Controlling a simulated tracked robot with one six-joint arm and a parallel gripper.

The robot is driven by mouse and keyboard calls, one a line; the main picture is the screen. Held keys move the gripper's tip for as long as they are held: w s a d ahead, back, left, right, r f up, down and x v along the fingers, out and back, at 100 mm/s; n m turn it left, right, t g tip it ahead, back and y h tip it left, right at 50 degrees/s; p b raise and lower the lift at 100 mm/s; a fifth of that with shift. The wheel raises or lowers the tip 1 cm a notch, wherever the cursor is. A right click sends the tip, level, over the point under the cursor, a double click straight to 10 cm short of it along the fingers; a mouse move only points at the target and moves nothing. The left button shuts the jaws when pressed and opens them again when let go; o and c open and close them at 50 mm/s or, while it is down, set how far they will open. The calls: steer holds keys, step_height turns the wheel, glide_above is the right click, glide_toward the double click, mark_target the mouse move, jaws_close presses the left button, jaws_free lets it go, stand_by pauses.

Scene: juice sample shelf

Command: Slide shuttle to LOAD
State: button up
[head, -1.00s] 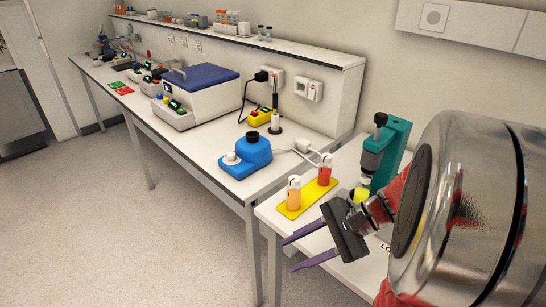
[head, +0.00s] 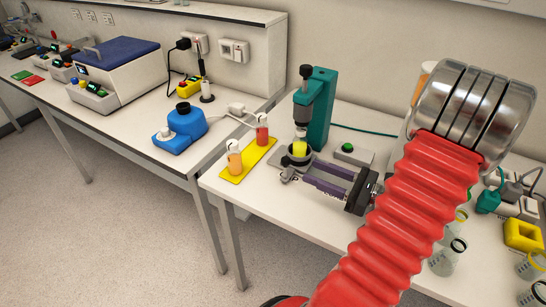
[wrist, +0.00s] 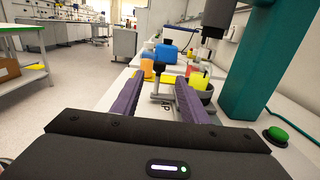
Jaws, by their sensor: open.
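The shuttle (head: 297,161) is a dark grey round holder with a yellow piece (head: 299,149) in it, under the teal press (head: 318,108). A small grey handle (head: 289,178) sticks out at its front left. In the wrist view a dark upright handle (wrist: 158,72) shows between the fingertips, with the shuttle's dark ring (wrist: 207,93) to the right. My gripper (head: 309,173) is open, its purple fingers pointing left, low over the table near the handle. Whether they touch it I cannot tell. A letter "P" shows on the table; no full LOAD mark is readable.
A yellow mat (head: 232,178) with an orange bottle (head: 235,160) and a red bottle (head: 262,132) lies left of the shuttle. A green button (head: 348,147) sits on a grey box right of the press. Glass flasks (head: 447,258) stand at the right.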

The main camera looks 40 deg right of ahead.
steer(key=shift+w+a, duration=0.1)
steer(key=shift+x, duration=6.85)
steer(key=shift+a, duration=0.1)
jaws_close()
